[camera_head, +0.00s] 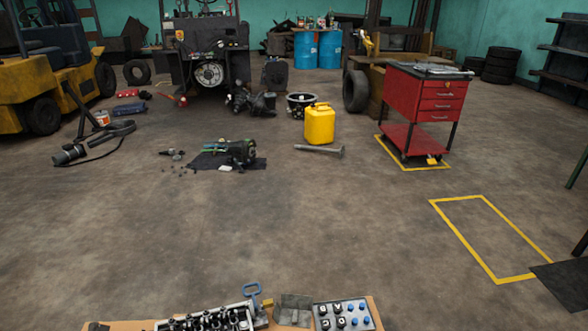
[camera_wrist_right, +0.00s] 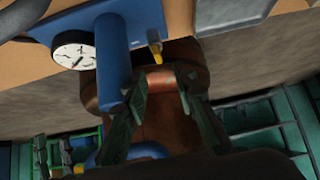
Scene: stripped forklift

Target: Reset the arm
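My right gripper (camera_wrist_right: 162,88) shows in the right wrist view. Its two dark fingers stand apart, and I see nothing clamped between them. A rounded red-brown part (camera_wrist_right: 160,82) lies behind and between the fingers; I cannot tell whether they touch it. A blue cylinder (camera_wrist_right: 113,50) and a white dial gauge (camera_wrist_right: 73,52) are at the upper left, close to the left finger. Neither of my arms nor grippers shows in the head view, and my left gripper is in no view.
A bench (camera_head: 105,325) with an engine part (camera_head: 215,319), a grey bracket (camera_head: 293,310) and a button panel (camera_head: 347,315) is at the bottom of the head view. Beyond are open floor, a yellow canister (camera_head: 320,124), a red tool cart (camera_head: 425,100) and a forklift (camera_head: 45,85).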

